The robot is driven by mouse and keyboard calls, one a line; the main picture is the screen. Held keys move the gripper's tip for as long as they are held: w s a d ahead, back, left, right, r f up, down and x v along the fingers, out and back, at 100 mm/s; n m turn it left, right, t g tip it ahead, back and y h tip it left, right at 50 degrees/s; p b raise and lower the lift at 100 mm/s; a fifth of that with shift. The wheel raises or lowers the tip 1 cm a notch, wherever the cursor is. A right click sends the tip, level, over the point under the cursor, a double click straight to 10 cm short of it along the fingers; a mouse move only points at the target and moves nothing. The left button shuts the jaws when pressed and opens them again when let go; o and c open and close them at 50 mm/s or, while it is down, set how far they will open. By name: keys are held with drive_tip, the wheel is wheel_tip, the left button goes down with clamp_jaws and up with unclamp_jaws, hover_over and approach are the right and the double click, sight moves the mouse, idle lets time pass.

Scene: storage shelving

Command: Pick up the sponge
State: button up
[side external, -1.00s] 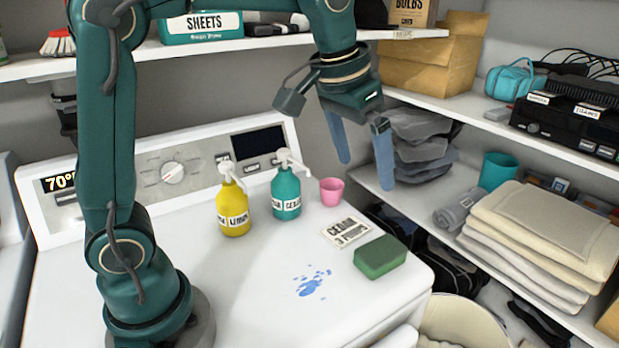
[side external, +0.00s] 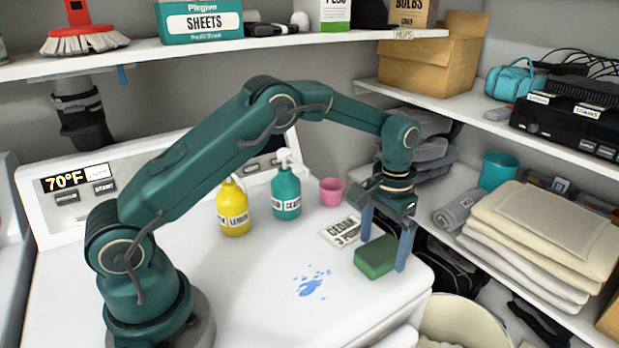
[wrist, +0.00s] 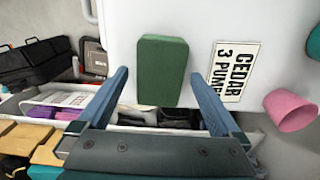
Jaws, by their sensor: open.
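The green sponge (side external: 375,257) lies flat on the white machine top, near its right front corner. In the wrist view the sponge (wrist: 162,70) sits ahead of and between the two fingers. My gripper (side external: 384,254) is open and pointing down, with its blue fingers on either side of the sponge in the side view. The right finger hangs just past the sponge's right end, and the other is partly behind the sponge. In the wrist view my gripper (wrist: 160,88) is empty between its fingertips. I cannot tell whether either finger touches the sponge.
A card reading CEDAR 3 PUMPS (side external: 345,230) lies close behind the sponge. A pink cup (side external: 331,191), a teal bottle (side external: 286,193) and a yellow bottle (side external: 233,210) stand farther back. A blue spill (side external: 312,284) is left of the sponge. Shelving with folded towels (side external: 545,230) is at right.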

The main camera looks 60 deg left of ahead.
sight(382, 249)
drive_tip(key=shift+f, duration=0.8)
drive_tip(key=c, duration=1.3)
drive_tip(key=shift+r, duration=0.1)
wheel_tip(382, 249, up, 10)
drive_tip(key=shift+f, duration=0.1)
